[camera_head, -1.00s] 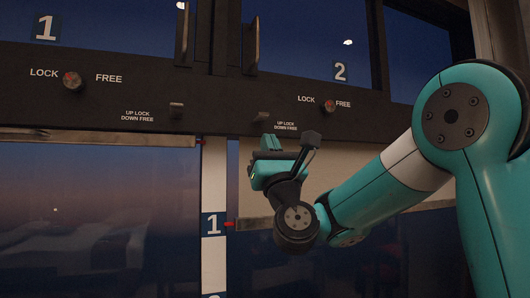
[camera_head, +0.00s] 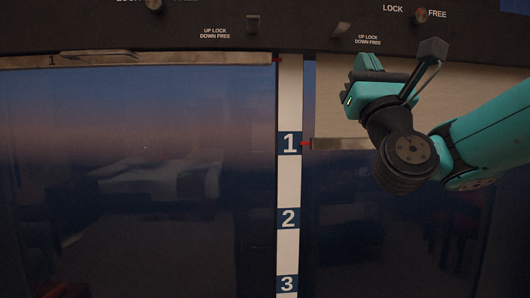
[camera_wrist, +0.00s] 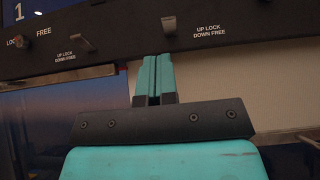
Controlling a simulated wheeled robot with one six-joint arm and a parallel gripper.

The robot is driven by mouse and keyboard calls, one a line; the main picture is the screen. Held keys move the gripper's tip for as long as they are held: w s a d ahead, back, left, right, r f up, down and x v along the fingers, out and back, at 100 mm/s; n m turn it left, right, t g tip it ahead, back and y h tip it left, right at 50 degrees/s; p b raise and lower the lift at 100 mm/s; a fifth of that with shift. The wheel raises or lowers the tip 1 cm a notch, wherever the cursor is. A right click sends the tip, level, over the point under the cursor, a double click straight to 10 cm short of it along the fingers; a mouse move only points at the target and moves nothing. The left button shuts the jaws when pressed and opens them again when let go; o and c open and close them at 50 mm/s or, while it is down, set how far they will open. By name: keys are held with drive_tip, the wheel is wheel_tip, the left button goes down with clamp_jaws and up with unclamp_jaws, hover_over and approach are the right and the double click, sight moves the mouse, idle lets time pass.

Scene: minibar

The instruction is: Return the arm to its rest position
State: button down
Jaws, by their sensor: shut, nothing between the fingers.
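My gripper (camera_head: 368,72) is in the right half of the head view, raised in front of the right-hand pale blind (camera_head: 335,115). Its teal fingers are together and empty. In the wrist view the two fingers (camera_wrist: 154,72) stand side by side, pointing up toward the dark panel, with the pale blind behind them. My teal arm reaches in from the right edge, bent at the dark wrist joint. I cannot tell how far the fingertips are from the blind.
A dark panel with lock switches (camera_head: 342,28) runs across the top. A white post (camera_head: 289,180) numbered 1, 2, 3 stands between two dark, reflective windows. The left blind's bar (camera_head: 160,60) is high, near the panel; the right one's bar (camera_head: 345,144) is at mark 1.

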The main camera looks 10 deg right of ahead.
drive_tip(key=a+f+n+g+y, duration=0.3)
drive_tip(key=a+n+y, duration=0.3)
drive_tip(key=n+y, duration=0.3)
drive_tip(key=a+f+n+g+y, duration=0.2)
drive_tip(key=a+n+g+y, duration=0.3)
drive_tip(key=n+y, duration=0.4)
drive_tip(key=s+a+f+n+g+h, duration=0.1)
drive_tip(key=s+a+f+n+g, duration=0.1)
drive_tip(key=a+f+n+g, duration=0.4)
drive_tip(key=s+a+f+n+g, duration=0.2)
drive_tip(key=a+f+n+g, duration=0.1)
drive_tip(key=f+n, duration=0.45)
drive_tip(key=s+d+f+n+g+h, duration=0.3)
drive_tip(key=s+f+n+g+h, duration=0.1)
drive_tip(key=s+f+n+g, duration=0.1)
drive_tip(key=s+d+f+n+g+h, duration=0.4)
drive_tip(key=s+f+n, duration=0.4)
drive_tip(key=s+f, duration=0.2)
drive_tip(key=shift+f+g, duration=0.4)
drive_tip(key=shift+g, duration=0.5)
drive_tip(key=shift+s, duration=0.1)
